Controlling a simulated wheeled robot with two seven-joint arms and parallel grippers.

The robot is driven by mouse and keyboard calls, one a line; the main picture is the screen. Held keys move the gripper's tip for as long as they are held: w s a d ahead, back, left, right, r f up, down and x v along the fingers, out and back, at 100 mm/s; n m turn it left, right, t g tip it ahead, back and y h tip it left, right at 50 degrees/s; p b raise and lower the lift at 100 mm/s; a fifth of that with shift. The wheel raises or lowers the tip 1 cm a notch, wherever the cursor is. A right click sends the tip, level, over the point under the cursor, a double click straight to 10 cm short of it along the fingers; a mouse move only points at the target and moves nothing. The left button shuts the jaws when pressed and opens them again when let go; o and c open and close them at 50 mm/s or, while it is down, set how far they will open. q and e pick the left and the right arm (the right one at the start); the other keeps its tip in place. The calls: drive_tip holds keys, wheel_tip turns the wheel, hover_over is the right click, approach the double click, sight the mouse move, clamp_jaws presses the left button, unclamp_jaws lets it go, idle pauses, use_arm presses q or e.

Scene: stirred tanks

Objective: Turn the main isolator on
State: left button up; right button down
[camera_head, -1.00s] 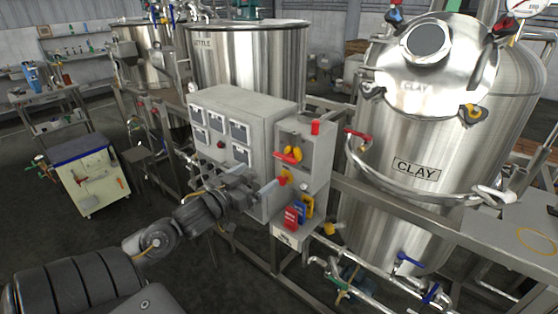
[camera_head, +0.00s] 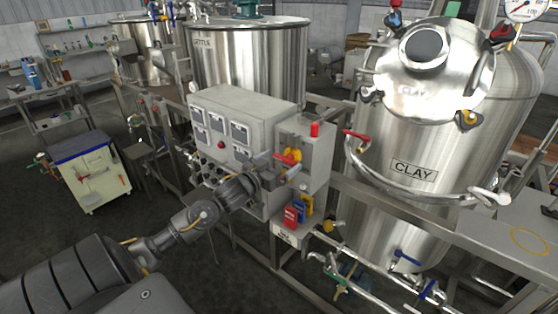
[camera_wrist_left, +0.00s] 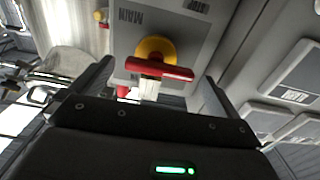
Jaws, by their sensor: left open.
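The main isolator (camera_head: 290,156) is a red bar handle on a yellow disc, on the grey box at the right end of the control cabinet. In the left wrist view its red handle (camera_wrist_left: 160,68) lies crosswise, under an upside-down "MAIN" label. My left gripper (camera_head: 280,170) is open just in front of and below the handle in the head view. In the left wrist view the fingers of the gripper (camera_wrist_left: 157,75) stand either side of the handle, with gaps; contact cannot be told. The gripper hides the box's lower front. My right gripper is not in view.
The grey control cabinet (camera_head: 240,104) with meters stands left of the isolator box. Red (camera_head: 290,217) and blue (camera_head: 300,209) tags hang below. The steel CLAY tank (camera_head: 405,200) and its pipes stand close on the right. A tool cart (camera_head: 92,180) is far left.

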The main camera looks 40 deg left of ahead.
use_arm(q)
drive_tip(key=c, duration=1)
